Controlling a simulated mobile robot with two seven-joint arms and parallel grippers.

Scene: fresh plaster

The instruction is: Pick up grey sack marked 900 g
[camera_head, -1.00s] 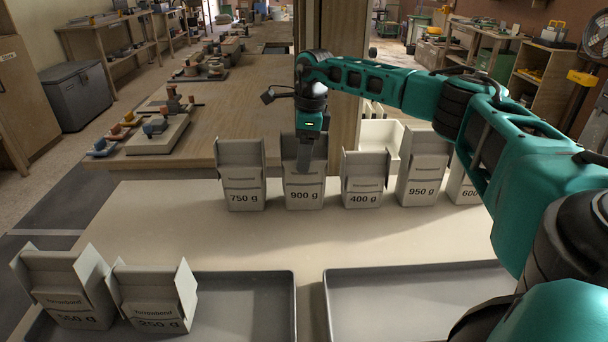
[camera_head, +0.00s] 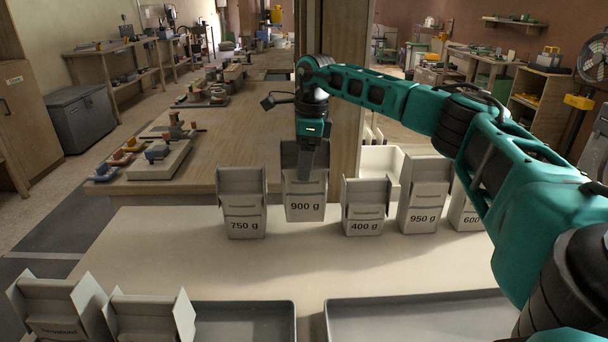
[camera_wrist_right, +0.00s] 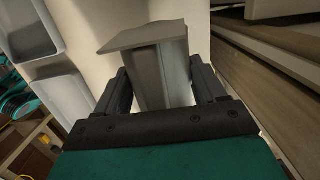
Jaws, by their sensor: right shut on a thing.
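The grey sack marked 900 g (camera_head: 306,208) hangs upright in the row of sacks, its base a little above the table top. My right gripper (camera_head: 308,172) comes down onto it from above and is shut on it. In the right wrist view the sack (camera_wrist_right: 165,70) sits between the two dark fingers of the right gripper (camera_wrist_right: 165,88). Its label is not visible there. My left gripper is not in view.
Sacks marked 750 g (camera_head: 244,224) and 400 g (camera_head: 365,226) stand close on either side. The 950 g sack (camera_head: 424,215) stands further right. Two grey trays (camera_head: 294,320) lie in front, with two sacks at the left one. A wooden post (camera_head: 343,150) rises just behind.

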